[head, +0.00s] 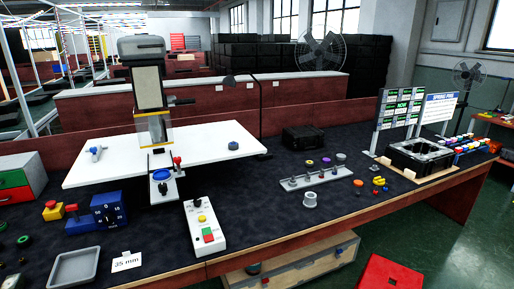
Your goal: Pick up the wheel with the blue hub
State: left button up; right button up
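I cannot clearly make out a wheel with a blue hub. A round blue disc (161,175) lies on the small plate under the press (150,85), and I cannot tell whether it is a wheel. A small dark round part with a green centre (24,240) lies at the left edge of the dark table; other small round parts near it are cut off or too small to tell. Neither of my grippers is in view.
A white control box (204,226), a grey tray (74,266), a blue dial box (109,210) and a red-green drawer box (18,180) stand on the table. A black bin (418,156) is at right. The dark surface between control box and rack is mostly clear.

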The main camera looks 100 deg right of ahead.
aim_at(236, 147)
jog(key=z, duration=2.9)
